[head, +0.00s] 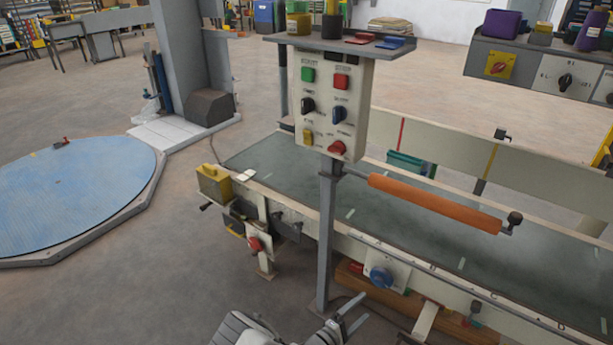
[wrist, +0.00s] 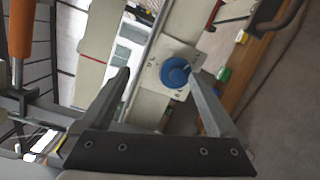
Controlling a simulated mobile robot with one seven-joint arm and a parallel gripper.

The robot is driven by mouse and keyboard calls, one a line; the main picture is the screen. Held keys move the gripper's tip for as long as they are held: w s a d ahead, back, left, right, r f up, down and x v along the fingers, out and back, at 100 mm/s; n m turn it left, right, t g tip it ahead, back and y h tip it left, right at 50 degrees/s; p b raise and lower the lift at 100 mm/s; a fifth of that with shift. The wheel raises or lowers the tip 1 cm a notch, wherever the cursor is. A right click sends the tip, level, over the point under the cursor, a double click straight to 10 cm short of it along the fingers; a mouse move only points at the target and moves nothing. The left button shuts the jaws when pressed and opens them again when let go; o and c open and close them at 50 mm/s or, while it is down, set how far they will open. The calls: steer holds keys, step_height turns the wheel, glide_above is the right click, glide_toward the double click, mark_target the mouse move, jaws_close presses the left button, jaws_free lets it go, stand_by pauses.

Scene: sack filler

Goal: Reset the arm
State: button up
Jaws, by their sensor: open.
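My gripper (head: 347,320) is at the bottom of the head view, low in front of the conveyor's near side. Its two fingers are apart with nothing between them. In the wrist view my gripper (wrist: 158,85) shows both fingers spread. A blue round knob (wrist: 175,73) on a pale plate appears beyond the fingers, close to the right fingertip; I cannot tell whether they touch. The same blue knob (head: 381,277) is on the conveyor's side in the head view, right of my gripper. Part of my arm shows at the bottom edge.
A control box (head: 322,105) with coloured buttons stands on a grey post (head: 325,240) close behind my gripper. An orange roller (head: 435,203) sticks out over the conveyor (head: 290,160). A blue turntable (head: 70,195) lies at left. The floor (head: 150,290) between is clear.

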steer(key=s+d+r+m+g+y, duration=0.1)
steer(key=s+r+m+g+y, duration=0.35)
steer(key=r, duration=1.05)
steer(key=s+r+m+g+h, duration=0.1)
steer(key=r+m+g, duration=0.65)
steer(key=r, duration=0.65)
steer(key=s+a+r+t+y, duration=0.3)
steer(key=s+r+t+y, duration=0.5)
steer(key=s+r, duration=1.25)
step_height(320, 180, up, 15)
steer(key=w+g+y+p, duration=0.1)
steer(key=g+p, duration=0.1)
steer(key=p, duration=1.2)
steer(key=shift+w+r, duration=0.15)
steer(key=shift+r, duration=0.05)
steer(key=shift+y, duration=0.25)
